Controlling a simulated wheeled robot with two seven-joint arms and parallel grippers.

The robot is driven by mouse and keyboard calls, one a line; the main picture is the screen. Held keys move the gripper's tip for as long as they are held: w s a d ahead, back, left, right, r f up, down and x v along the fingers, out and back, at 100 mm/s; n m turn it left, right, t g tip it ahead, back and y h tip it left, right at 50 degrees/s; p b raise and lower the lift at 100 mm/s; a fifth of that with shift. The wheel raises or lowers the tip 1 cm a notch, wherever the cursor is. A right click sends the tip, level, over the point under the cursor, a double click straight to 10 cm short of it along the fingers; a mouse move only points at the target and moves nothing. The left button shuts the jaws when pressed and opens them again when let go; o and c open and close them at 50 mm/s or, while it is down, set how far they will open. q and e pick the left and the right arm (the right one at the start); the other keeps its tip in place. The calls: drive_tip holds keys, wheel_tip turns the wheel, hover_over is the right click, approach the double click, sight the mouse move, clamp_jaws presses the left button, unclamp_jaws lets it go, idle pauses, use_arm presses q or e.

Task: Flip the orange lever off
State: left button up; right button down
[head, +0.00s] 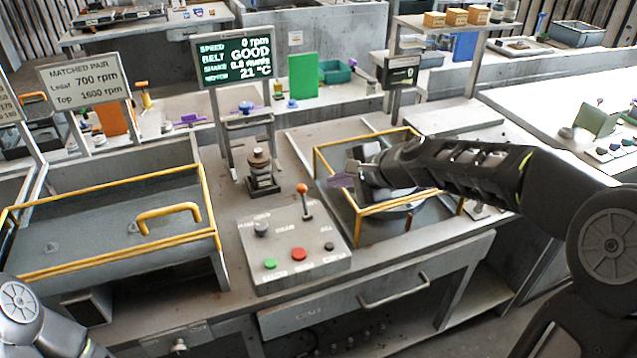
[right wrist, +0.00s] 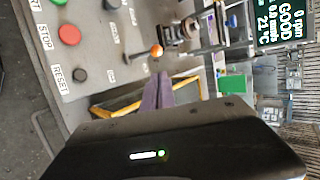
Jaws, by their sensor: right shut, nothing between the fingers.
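The orange lever (head: 302,188) stands on the grey control box (head: 292,240), an orange ball on a dark stem that leans slightly toward the back. Its orange knob also shows in the right wrist view (right wrist: 157,50). My right gripper (head: 341,181) is shut and empty, to the right of the lever and apart from it, above the yellow-framed opening. Its purple fingers also show in the right wrist view (right wrist: 158,88), pointing toward the knob with a small gap in the picture. My left gripper is out of view.
The box also carries a green button (head: 270,264), a red button (head: 298,254) and dark knobs. A small dark stand (head: 262,172) is behind the lever. The yellow frame (head: 392,207) lies under my right arm. The screen (head: 233,58) reads 0 rpm and GOOD.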

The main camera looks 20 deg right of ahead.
sight(304, 202)
drive_tip(key=x, duration=1)
